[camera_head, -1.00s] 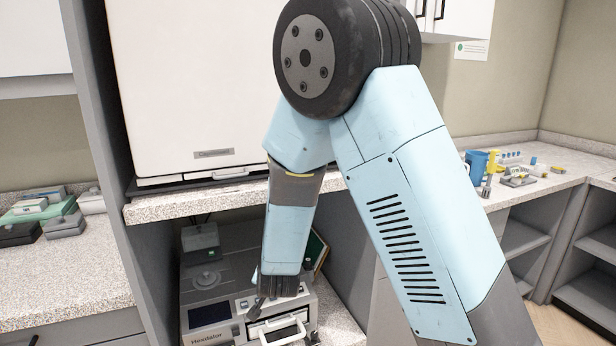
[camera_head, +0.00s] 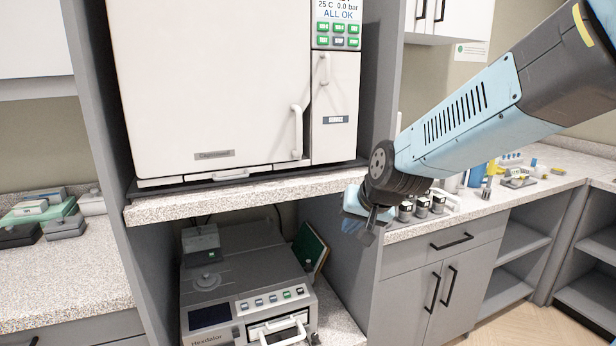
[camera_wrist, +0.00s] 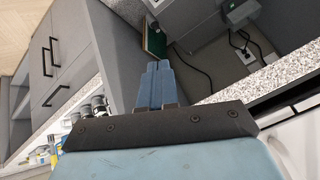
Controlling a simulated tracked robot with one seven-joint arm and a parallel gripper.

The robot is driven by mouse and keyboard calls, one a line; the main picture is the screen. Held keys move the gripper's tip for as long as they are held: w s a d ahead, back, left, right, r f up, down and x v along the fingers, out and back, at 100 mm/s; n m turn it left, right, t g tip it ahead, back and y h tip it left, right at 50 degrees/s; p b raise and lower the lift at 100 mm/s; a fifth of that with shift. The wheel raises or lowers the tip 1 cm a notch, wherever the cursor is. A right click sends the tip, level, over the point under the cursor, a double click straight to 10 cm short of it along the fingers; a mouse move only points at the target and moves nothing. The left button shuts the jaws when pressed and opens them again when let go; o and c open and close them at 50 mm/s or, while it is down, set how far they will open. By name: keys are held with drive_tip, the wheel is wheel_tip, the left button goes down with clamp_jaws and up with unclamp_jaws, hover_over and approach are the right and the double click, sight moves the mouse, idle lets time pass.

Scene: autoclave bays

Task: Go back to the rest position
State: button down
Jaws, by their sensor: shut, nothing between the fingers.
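My gripper (camera_head: 368,226) hangs in front of the right counter's left edge, to the right of the lower bay, in the head view. In the wrist view my gripper's fingers (camera_wrist: 154,82) are together, with nothing between them. The gripper touches nothing that I can see. My arm reaches in from the upper right of the head view.
A large white autoclave (camera_head: 215,80) with a shut door stands on the upper shelf. Bottles (camera_head: 422,207) stand on the right counter near my wrist.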

drive_tip(key=s+d+r+h, duration=0.1)
drive_tip(key=s+d+r, duration=0.1)
drive_tip(key=s+d, duration=0.2)
drive_tip(key=s+d+r+h, duration=0.1)
drive_tip(key=s+d+r, duration=0.2)
drive_tip(key=s+d, duration=0.2)
drive_tip(key=s+d+r+g+h, duration=0.1)
drive_tip(key=s+d+r, duration=0.1)
drive_tip(key=s+d, duration=0.3)
drive_tip(key=s, duration=0.3)
drive_tip(key=shift+s+r+n, duration=0.15)
drive_tip(key=shift+s+n, duration=0.05)
drive_tip(key=shift+n, duration=0.2)
drive_tip(key=shift+d, duration=0.1)
